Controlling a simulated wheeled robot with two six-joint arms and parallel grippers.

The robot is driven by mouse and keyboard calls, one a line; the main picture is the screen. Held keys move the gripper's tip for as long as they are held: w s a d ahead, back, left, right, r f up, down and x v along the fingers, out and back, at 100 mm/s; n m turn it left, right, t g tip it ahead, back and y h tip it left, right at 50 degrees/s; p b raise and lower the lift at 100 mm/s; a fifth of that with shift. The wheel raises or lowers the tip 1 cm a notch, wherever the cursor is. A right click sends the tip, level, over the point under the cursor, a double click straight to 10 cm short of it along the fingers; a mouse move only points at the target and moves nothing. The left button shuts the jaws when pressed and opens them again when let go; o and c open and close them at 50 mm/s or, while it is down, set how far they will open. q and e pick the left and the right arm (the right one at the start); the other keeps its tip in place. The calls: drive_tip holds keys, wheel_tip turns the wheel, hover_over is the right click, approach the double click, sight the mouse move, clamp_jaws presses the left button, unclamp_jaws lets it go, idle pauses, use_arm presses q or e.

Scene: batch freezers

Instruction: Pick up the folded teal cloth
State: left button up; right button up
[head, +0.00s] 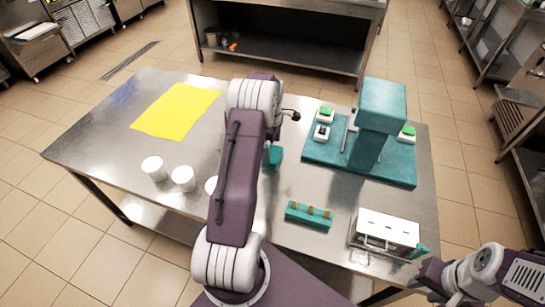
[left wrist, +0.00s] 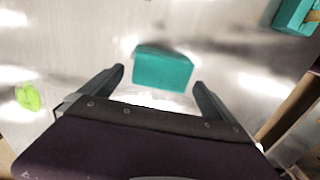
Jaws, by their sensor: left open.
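The folded teal cloth (head: 273,156) lies on the steel table near its middle, partly hidden by my left arm in the head view. In the left wrist view the cloth (left wrist: 163,68) is a flat teal block, ahead of and between the two dark fingers. My left gripper (left wrist: 160,82) is open and empty, and the cloth looks apart from both fingers. In the head view my left arm hides most of this gripper. My right gripper (head: 430,277) is at the lower right by the table's front corner; its fingers are not clear.
A yellow sheet (head: 178,111) lies at the back left. White cups (head: 153,168) stand at the front left. A teal stand (head: 382,105), a teal holder (head: 309,215) and a white box (head: 386,232) are to the right. A lime-green item (left wrist: 28,97) shows in the left wrist view.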

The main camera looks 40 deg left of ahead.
sight(273, 153)
use_arm(q)
drive_tip(key=f, duration=0.4)
drive_tip(key=shift+d, duration=0.2)
drive_tip(key=c, duration=1.1)
drive_tip(key=r, duration=0.4)
drive_tip(key=shift+w+a+r, duration=0.1)
drive_tip(key=shift+a+r, duration=0.1)
drive_tip(key=shift+a, duration=0.1)
drive_tip(key=shift+w+a+r+p, duration=0.15)
drive_tip(key=shift+a+r+p, duration=0.5)
drive_tip(key=shift+a+r, duration=0.85)
drive_tip(key=shift+w+a+r+p, duration=0.2)
drive_tip(key=shift+a+r+p, duration=0.5)
drive_tip(key=shift+a, duration=1.5)
drive_tip(key=shift+w+a+r+p, duration=0.15)
drive_tip(key=shift+a+r+p, duration=0.45)
drive_tip(key=shift+a+r, duration=0.9)
drive_tip(key=shift+a+f, duration=0.3)
drive_tip(key=shift+f, duration=0.1)
